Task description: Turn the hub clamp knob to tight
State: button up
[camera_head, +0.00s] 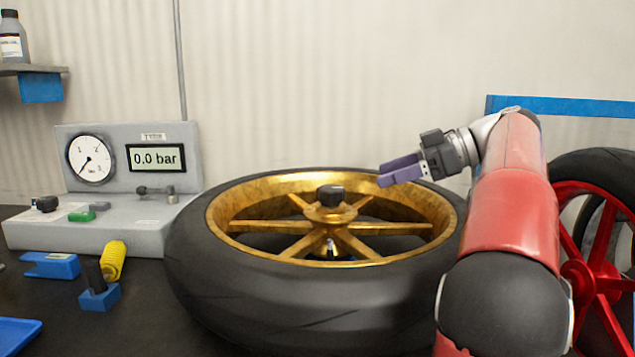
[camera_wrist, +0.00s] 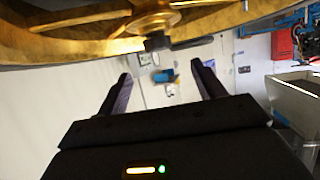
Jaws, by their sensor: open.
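The hub clamp knob (camera_head: 330,196) is a dark knob at the centre of a gold-spoked wheel (camera_head: 385,268) with a black tyre (camera_head: 250,300), lying flat on the bench. In the wrist view the dark knob (camera_wrist: 158,43) shows at the top, against the gold hub. My gripper (camera_head: 383,173) is to the right of the knob and a little higher in the picture, apart from it. In the wrist view my gripper (camera_wrist: 165,78) has its two fingers spread with nothing between them. Any tight marking on the knob is too small to make out.
A grey tyre console (camera_head: 100,232) with a dial and a "0,0 bar" display stands at the left. A yellow coiled hose (camera_head: 112,262) and blue holders (camera_head: 100,298) lie before it. A red wheel (camera_head: 597,280) stands at the right.

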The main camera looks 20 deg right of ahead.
aim_at(339, 189)
jog(key=x, duration=1.2)
jog(key=shift+w+r, duration=0.1)
jog(key=shift+w, duration=0.2)
jog(key=shift+c, duration=0.2)
jog(key=shift+b, duration=0.35)
jog(key=c, duration=0.9)
